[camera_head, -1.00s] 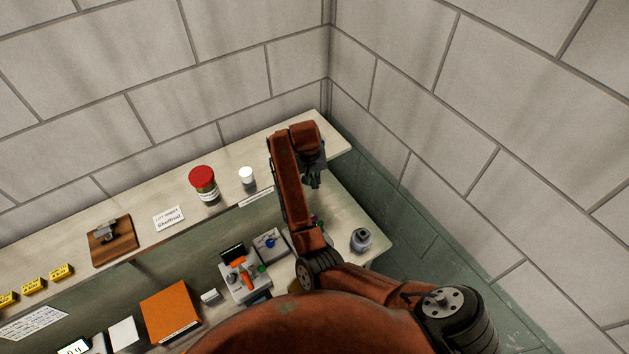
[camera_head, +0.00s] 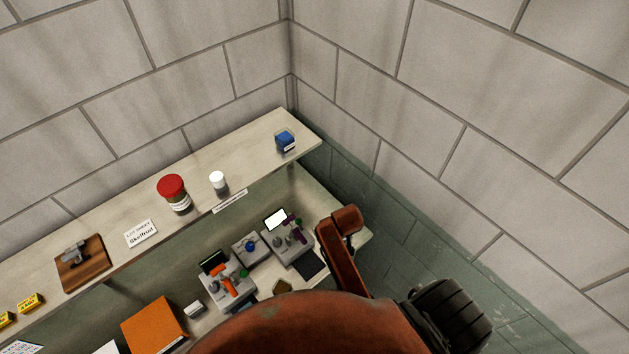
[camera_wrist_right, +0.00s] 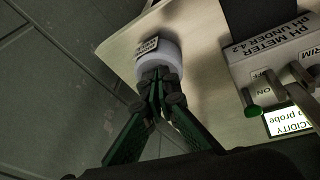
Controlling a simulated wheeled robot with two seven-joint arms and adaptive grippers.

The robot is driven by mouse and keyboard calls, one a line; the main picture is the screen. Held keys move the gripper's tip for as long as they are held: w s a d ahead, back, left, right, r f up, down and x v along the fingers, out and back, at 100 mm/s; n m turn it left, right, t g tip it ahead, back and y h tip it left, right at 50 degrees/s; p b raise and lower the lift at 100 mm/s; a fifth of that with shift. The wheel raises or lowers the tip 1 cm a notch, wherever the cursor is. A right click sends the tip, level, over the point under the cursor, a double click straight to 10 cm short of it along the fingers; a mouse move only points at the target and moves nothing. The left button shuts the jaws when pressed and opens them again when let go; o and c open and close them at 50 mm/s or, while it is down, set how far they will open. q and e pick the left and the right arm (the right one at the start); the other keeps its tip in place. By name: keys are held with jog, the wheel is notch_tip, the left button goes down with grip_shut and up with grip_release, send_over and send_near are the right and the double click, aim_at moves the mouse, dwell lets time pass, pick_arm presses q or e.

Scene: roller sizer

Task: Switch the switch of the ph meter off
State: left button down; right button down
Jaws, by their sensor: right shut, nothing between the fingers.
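The pH meter (camera_wrist_right: 270,55) is at the upper right of the right wrist view, a pale box lettered "PH METER". A green-tipped lever (camera_wrist_right: 251,110) sticks out by a label reading "ON". Its screen (camera_wrist_right: 288,121) is lit and reads "ACIDITY" and "no probe", partly cut off. In the head view the rightmost instrument (camera_head: 281,243) with a lit screen (camera_head: 275,219) appears to be this meter. My right gripper (camera_wrist_right: 158,82) is shut and empty, over a pale jar and left of the lever, apart from it. It is hidden behind my arm in the head view. My left gripper is out of view.
The labelled jar (camera_wrist_right: 160,55) is close to my right fingertips at the bench edge. Instruments with a blue knob (camera_head: 250,246) and an orange handle (camera_head: 226,282) stand left of the meter. The shelf (camera_head: 250,160) above holds a red-lidded jar (camera_head: 174,194) and a blue item (camera_head: 285,141).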

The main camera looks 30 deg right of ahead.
jog(key=s+a+f+n+y+b, duration=0.1)
jog(key=s+f, duration=0.3)
jog(key=s, duration=0.2)
jog(key=s+a+f+n+b, duration=0.1)
jog(key=s+f, duration=0.3)
jog(key=s, duration=0.2)
jog(key=s+a+f+b, duration=0.1)
jog(key=s+f+b, duration=0.25)
jog(key=f, duration=0.85)
jog(key=s+a+f+b, duration=0.1)
jog(key=s+f+b, duration=0.25)
jog(key=f, duration=0.85)
jog(key=s+a+f+b, duration=0.15)
jog(key=f+b, duration=0.25)
jog(key=f, duration=0.9)
jog(key=s+d+f+n+g+y+b, duration=0.1)
jog(key=s+f+b, duration=0.7)
jog(key=s+f, duration=0.9)
notch_tip(320, 180, down, 2)
jog(key=shift+s+f+g, duration=0.2)
jog(key=shift+s+g, duration=0.15)
jog(key=shift+g, duration=0.05)
jog(key=shift+w+d, duration=0.1)
